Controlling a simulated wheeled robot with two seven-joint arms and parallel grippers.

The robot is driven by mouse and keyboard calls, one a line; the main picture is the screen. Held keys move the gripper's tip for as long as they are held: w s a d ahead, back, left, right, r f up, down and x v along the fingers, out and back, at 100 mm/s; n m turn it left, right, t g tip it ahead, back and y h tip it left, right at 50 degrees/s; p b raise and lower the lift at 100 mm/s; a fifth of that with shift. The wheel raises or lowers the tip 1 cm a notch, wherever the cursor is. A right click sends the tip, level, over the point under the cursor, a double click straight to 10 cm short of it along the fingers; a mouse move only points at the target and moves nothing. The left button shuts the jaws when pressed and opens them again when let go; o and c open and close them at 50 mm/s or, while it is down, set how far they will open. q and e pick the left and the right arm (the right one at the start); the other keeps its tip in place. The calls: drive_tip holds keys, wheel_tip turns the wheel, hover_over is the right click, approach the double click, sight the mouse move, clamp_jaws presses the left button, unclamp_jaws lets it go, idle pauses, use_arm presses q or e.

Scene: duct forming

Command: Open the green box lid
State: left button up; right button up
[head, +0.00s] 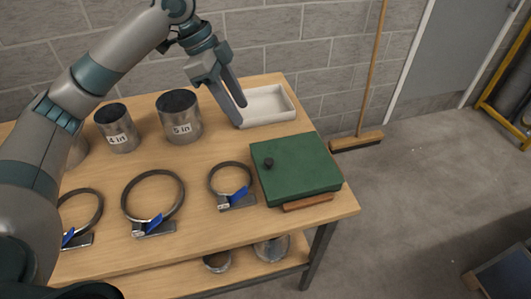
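The green box (298,181) sits on the right end of the wooden table, with its flat green lid (296,163) closed. A small dark knob (269,163) stands near the lid's left side. A brown wooden strip (307,202) lies along the box's front edge. My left gripper (240,113) is above the back of the table, behind and left of the box, clear of the lid. Its two fingers point down and right and are apart, with nothing visible between them. My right gripper is not in view.
A white tray (279,104) is behind the box, close to my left gripper. Several ring clamps with blue handles (231,181) lie left of the box. A broom (357,142) leans on the wall.

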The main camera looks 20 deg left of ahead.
use_arm(q)
drive_tip(key=f, duration=0.2)
drive_tip(key=p, duration=0.3)
approach(269, 160)
drive_tip(key=x, duration=0.6)
drive_tip(key=shift+f, duration=0.1)
drive_tip(key=shift+x, duration=0.75)
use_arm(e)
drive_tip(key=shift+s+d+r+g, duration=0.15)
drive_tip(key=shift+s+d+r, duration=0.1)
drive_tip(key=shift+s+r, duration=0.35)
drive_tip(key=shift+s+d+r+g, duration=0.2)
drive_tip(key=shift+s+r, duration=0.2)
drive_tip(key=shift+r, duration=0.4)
use_arm(q)
clamp_jaws()
